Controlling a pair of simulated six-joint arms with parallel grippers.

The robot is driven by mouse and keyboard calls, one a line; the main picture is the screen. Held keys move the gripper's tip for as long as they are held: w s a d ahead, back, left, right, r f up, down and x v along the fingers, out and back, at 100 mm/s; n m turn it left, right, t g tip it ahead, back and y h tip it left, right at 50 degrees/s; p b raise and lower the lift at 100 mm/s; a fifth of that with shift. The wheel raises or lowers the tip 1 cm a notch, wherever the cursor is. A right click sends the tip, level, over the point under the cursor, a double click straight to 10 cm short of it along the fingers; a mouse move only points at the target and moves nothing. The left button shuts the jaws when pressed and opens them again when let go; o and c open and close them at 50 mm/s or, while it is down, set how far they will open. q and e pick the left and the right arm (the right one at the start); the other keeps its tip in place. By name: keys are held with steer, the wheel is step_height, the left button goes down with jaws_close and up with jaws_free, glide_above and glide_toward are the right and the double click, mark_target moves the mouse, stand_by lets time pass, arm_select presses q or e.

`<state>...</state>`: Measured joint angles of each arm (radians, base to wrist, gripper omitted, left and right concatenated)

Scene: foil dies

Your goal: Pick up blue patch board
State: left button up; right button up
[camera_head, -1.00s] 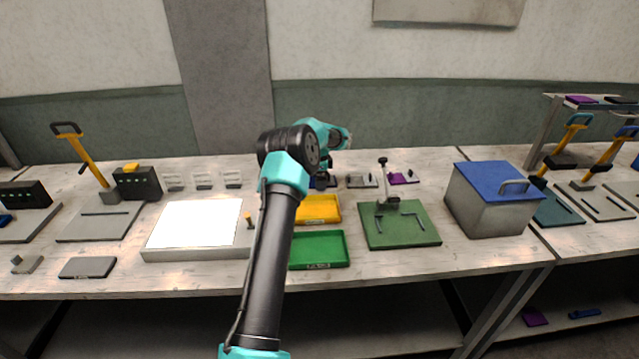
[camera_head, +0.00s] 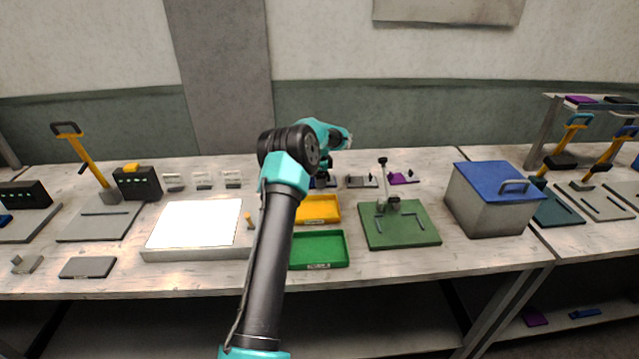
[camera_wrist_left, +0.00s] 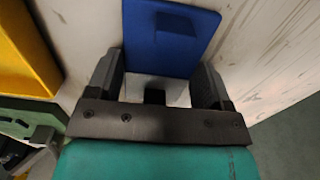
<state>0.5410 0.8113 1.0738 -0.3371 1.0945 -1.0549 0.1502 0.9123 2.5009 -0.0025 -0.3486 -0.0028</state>
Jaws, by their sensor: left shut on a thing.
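The blue patch board (camera_wrist_left: 160,50) is a flat blue plate with a raised blue block on top, seen in the left wrist view. My left gripper (camera_wrist_left: 157,85) has a finger on each side of the board's near end and is shut on it. In the head view my left gripper (camera_head: 326,175) is low over the back of the table, behind the yellow tray (camera_head: 317,217). There my own arm hides most of the gripper and the board. I cannot tell whether the board touches the table. My right gripper is not in view.
A green tray (camera_head: 318,262) lies in front of the yellow one. A green fixture plate (camera_head: 400,236) with an upright post and a grey box with a blue lid (camera_head: 490,182) stand to the right. A white lit panel (camera_head: 195,222) is on the left. A purple board (camera_head: 402,178) lies behind.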

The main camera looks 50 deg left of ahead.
arm_select(q)
steer(key=shift+r, duration=1.65)
steer(key=shift+s+d+r, duration=0.15)
steer(key=shift+r, duration=0.05)
steer(key=s+d, duration=0.3)
steer(key=d, duration=0.1)
steer(key=s+d+r, duration=0.1)
steer(key=s+d, duration=0.2)
steer(key=s, duration=0.1)
steer(key=s+d, duration=0.3)
steer(key=d, duration=0.1)
steer(key=shift+s+d+r, duration=0.15)
steer(key=shift+s+d, duration=0.05)
steer(key=shift+d, duration=0.15)
